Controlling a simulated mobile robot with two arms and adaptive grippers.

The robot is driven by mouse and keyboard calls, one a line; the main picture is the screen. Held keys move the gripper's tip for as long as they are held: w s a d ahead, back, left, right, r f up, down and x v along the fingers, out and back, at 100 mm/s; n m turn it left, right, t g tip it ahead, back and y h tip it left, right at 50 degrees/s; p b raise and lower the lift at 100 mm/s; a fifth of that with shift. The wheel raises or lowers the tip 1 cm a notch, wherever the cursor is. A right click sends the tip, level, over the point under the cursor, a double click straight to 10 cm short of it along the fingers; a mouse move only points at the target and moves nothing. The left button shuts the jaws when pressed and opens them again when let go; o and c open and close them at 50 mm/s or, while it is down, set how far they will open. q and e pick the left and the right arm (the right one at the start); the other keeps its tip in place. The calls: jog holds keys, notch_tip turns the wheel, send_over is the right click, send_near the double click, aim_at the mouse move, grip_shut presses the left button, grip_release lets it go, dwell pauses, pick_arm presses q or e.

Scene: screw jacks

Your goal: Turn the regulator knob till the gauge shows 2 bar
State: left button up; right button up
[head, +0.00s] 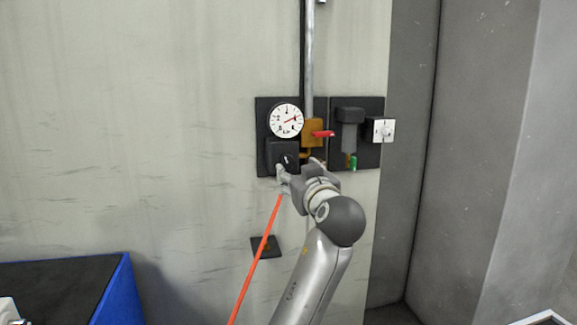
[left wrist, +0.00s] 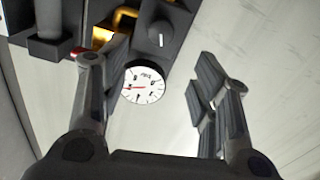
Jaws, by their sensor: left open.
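The round white gauge (head: 286,121) is on a dark wall panel. Its red needle points right and slightly up, near the higher figures; the exact value is too small to read. The regulator knob (head: 288,160), black with a white mark, sits on a dark block just below the gauge. In the left wrist view, turned upside down, the gauge (left wrist: 143,87) shows between the fingers and the knob (left wrist: 160,36) beyond it. My left gripper (head: 298,169) is open and empty, its fingers apart near the knob's lower edge. My right gripper is out of view.
An orange valve body with a red lever (head: 323,134) is right of the gauge. A grey filter unit (head: 349,130) and white switch box (head: 383,130) stand further right. An orange-red line (head: 257,261) runs down the wall. A blue-sided bin (head: 122,292) is lower left.

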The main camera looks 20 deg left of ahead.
aim_at(288, 161)
pick_arm(q)
jog(key=p+x, duration=0.2)
jog(key=x, duration=0.6)
jog(key=shift+w+a+p, duration=0.25)
jog(key=shift+p, duration=0.05)
jog(key=shift+x, duration=0.75)
jog(key=shift+f, duration=0.1)
jog(key=c, duration=1)
jog(key=shift+d, duration=0.1)
jog(key=shift+c, duration=0.2)
